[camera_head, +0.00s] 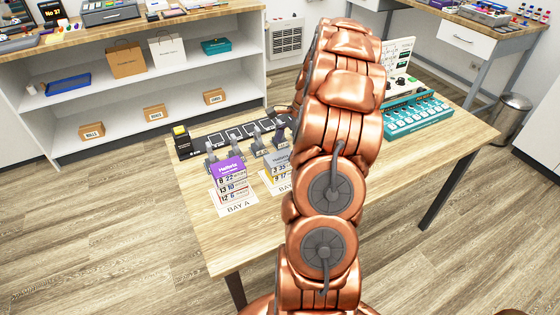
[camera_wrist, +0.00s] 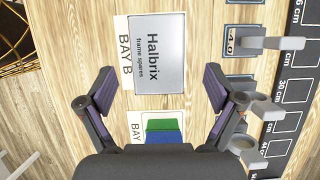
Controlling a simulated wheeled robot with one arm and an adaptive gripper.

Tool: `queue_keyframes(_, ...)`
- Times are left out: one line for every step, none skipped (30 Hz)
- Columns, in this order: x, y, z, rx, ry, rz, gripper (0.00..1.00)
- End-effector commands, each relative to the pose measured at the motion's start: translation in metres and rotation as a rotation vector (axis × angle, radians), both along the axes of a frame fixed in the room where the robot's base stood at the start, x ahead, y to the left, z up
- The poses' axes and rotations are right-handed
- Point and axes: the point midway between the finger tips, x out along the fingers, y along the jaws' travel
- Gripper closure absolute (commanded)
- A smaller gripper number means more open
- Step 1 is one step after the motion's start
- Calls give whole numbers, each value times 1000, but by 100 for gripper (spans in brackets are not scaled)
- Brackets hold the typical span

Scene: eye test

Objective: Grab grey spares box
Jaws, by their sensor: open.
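The grey spares box (camera_wrist: 157,55), marked "Halbrix frame spares", lies on the BAY B card (camera_wrist: 124,62) on the wooden table. In the head view a grey box (camera_head: 278,159) shows beside my arm, which hides part of it. My gripper (camera_wrist: 160,80) is open and empty in the wrist view. Its purple-padded fingers appear on either side of the box's lower end, with gaps on both sides. I cannot tell how high the fingers are above it. In the head view my arm hides the gripper.
A purple box (camera_head: 228,167) stands at BAY A, left of the grey one. A green and blue item (camera_wrist: 165,135) is partly hidden by my gripper. A teal rack (camera_head: 418,115) is at the table's right.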

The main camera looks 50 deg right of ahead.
Motion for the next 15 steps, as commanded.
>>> queue_keyframes(0,3,-2,0,1,0,8)
queue_keyframes(0,4,-5,0,1,0,8)
queue_keyframes(1,7,-9,1,2,1,8)
queue_keyframes(0,10,-12,2,3,0,8)
queue_keyframes(0,12,-15,4,4,1,8)
queue_keyframes(1,15,-21,4,5,1,8)
queue_keyframes(2,16,-25,2,3,1,8)
queue_keyframes(2,17,-29,2,2,1,8)
queue_keyframes(3,18,-32,1,3,1,8)
queue_keyframes(3,19,-34,0,1,2,8)
queue_keyframes(4,19,-36,0,1,2,8)
queue_keyframes(4,20,-37,-1,1,1,8)
queue_keyframes(4,20,-38,-1,0,1,8)
queue_keyframes(4,19,-38,-1,0,1,8)
queue_keyframes(4,19,-38,-1,-1,1,8)
